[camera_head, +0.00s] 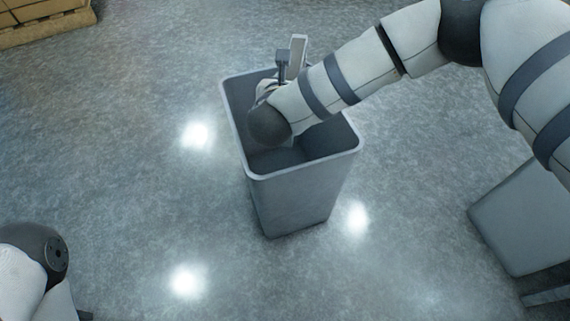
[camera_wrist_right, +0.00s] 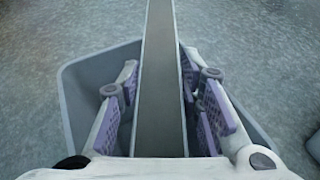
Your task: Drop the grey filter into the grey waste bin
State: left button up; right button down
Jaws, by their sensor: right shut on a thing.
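The grey waste bin (camera_head: 300,190) stands open-topped on the floor in the middle of the head view. Its rim and walls also show around my fingers in the right wrist view (camera_wrist_right: 80,92). My right gripper (camera_wrist_right: 160,85) is shut on the grey filter (camera_wrist_right: 161,110), a long flat panel between its purple pads. The gripper and filter are over the bin's opening. In the head view the filter's light end (camera_head: 298,52) sticks up past the bin's far rim, and my right wrist hides most of the rest.
Cardboard boxes (camera_head: 38,8) on a wooden pallet stand at the top left. A grey box-like object (camera_head: 528,220) stands at the right edge, apart from the bin. The floor around the bin is clear.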

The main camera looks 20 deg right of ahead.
jog(key=shift+f, duration=0.5)
jog(key=shift+r, duration=0.15)
jog(key=c, duration=1.1)
grip_release()
jog(key=shift+o, duration=0.2)
jog(key=v, duration=1.2)
